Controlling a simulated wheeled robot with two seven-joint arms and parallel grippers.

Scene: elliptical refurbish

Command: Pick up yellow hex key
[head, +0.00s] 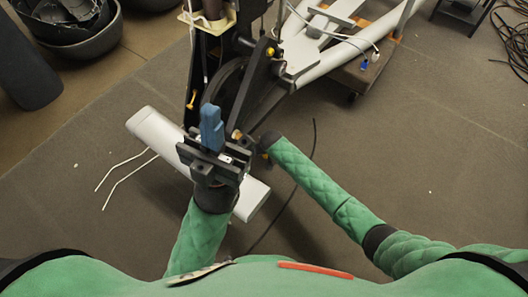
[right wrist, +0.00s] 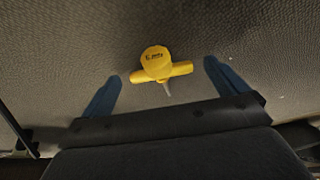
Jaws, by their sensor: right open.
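A yellow hex key (right wrist: 153,71) with a T-shaped handle and some dark lettering shows in the right wrist view, with grey carpet behind it. Its short metal shaft points toward the gripper. My right gripper (right wrist: 163,72) is open, its blue fingers wide apart on either side of the key and not visibly touching it. In the head view my right arm ends beside the dark frame of the machine, and its fingers are mostly hidden. My left gripper (head: 212,116) is above a white elliptical foot, its blue fingers together, with nothing seen in them.
The dark and silver elliptical frame (head: 300,60) fills the upper middle. The white foot (head: 152,125) lies under my left gripper, with white wires beside it. A wheeled dolly (head: 362,75) stands at the back, dark bins (head: 85,35) at the upper left.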

